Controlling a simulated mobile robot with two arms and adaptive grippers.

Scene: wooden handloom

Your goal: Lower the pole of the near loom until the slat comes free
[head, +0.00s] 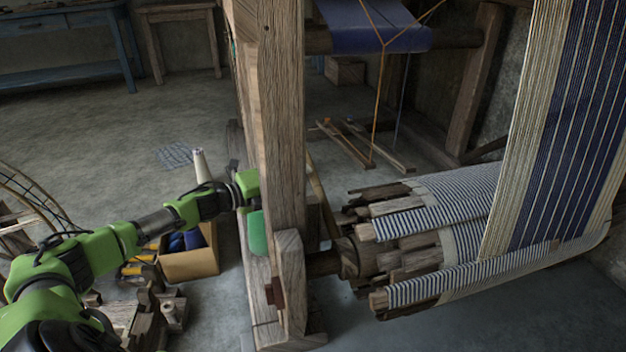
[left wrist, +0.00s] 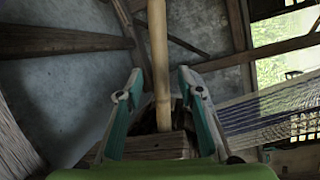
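The near loom has a thick wooden upright post (head: 283,130) in the head view. A thin bamboo pole (head: 322,195) slants down just behind and right of this post. In the left wrist view the pole (left wrist: 158,40) stands between the two teal fingers of my left gripper (left wrist: 159,84). The fingers are apart, with a gap on each side of the pole. In the head view the post hides the fingertips. Wooden slats (head: 397,206) lie around the roller with striped cloth; I cannot tell which one is the task's slat. My right gripper is not in view.
Striped warp threads (head: 545,130) rise at the right. A cardboard box (head: 190,262) with blue yarn and a white cone (head: 201,165) stand left of the post. A blue table (head: 60,50) is at the back left. Open floor lies between.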

